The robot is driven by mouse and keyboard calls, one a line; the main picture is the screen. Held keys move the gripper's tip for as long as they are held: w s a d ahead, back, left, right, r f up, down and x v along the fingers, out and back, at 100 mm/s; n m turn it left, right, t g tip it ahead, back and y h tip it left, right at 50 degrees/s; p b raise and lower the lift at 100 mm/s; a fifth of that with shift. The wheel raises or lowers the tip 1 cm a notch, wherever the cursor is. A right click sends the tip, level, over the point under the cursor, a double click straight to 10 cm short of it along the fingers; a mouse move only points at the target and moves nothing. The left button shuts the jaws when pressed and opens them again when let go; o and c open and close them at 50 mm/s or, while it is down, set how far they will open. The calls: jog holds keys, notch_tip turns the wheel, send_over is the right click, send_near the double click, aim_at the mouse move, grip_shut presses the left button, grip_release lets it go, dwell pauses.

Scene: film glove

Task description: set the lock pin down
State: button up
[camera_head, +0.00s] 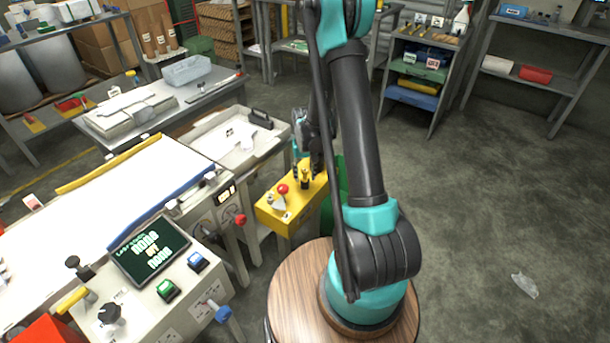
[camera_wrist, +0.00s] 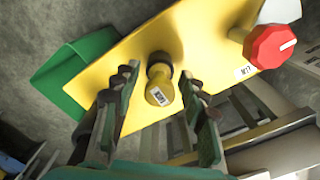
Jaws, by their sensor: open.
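The lock pin looks to be the small yellow, dark-banded piece with a white label (camera_wrist: 158,82) at the yellow surface of a box (camera_wrist: 205,25). Whether it stands in a hole or on the surface I cannot tell. My gripper (camera_wrist: 166,92) is open, with one finger to each side of the pin and a gap at both sides. In the head view my gripper (camera_head: 308,168) is over the yellow box (camera_head: 290,218), partly hidden by my arm. The pin is too small to make out surely there.
A red knob (camera_wrist: 268,47) stands on the box close to the pin; it also shows in the head view (camera_head: 282,188). A green bin (camera_wrist: 75,70) adjoins the box. A white tray table (camera_head: 225,150) and a machine with a screen (camera_head: 150,250) are at the left.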

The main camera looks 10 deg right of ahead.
notch_tip(320, 180, up, 12)
jog(key=s+d+r+t, duration=0.2)
jog(key=s, duration=0.9)
jog(key=s+d+r+t, duration=0.1)
jog(key=s+d+t, duration=0.1)
jog(key=s, duration=1)
jog(key=shift+r, duration=0.4)
